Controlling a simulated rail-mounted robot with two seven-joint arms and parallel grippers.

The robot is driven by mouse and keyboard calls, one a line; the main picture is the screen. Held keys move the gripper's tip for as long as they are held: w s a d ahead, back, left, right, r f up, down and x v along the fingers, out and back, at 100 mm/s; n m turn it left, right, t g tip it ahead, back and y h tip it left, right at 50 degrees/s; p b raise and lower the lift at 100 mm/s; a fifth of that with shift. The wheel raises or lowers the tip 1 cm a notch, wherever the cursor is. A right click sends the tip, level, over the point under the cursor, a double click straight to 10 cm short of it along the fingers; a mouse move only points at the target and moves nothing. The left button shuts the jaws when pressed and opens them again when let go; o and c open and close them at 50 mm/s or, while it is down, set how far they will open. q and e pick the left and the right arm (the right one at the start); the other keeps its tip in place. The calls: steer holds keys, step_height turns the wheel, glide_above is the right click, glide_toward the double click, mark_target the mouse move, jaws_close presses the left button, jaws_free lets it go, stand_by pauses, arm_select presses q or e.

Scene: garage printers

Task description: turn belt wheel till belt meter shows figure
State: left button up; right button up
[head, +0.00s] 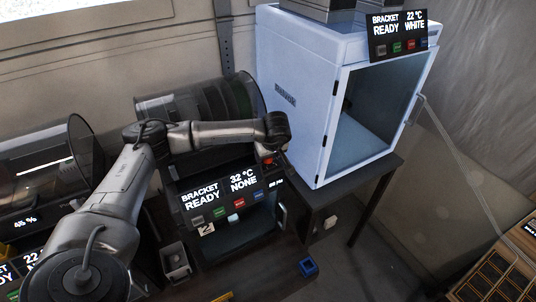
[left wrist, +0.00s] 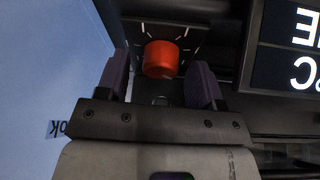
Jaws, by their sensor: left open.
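The belt wheel (left wrist: 161,58) is a small orange-red knob with pale tick marks around it on a dark panel. In the head view the red wheel (head: 269,162) shows just below the end of my left arm, at the upper right of the middle printer. My left gripper (left wrist: 159,80) is open, with its purple pads left and right of the wheel and a visible gap on each side. A small lit readout (head: 276,184), perhaps the belt meter, sits below the wheel; its figures are too small to read. My right gripper is not in view.
The middle printer's display (head: 220,192) reads BRACKET READY, 32 °C, NONE. A white cabinet printer (head: 310,100) stands close on the right, its display (head: 397,35) reading 22 °C WHITE. Another printer (head: 45,170) is at left. A blue box (head: 308,267) lies near the bench front.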

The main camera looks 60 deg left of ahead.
arm_select(q)
steer(key=shift+r, duration=0.1)
steer(key=b+v, duration=0.2)
steer(key=v, duration=1.1)
steer(key=shift+d+r, duration=0.15)
steer(key=shift+r, duration=0.15)
steer(key=shift+s, duration=0.1)
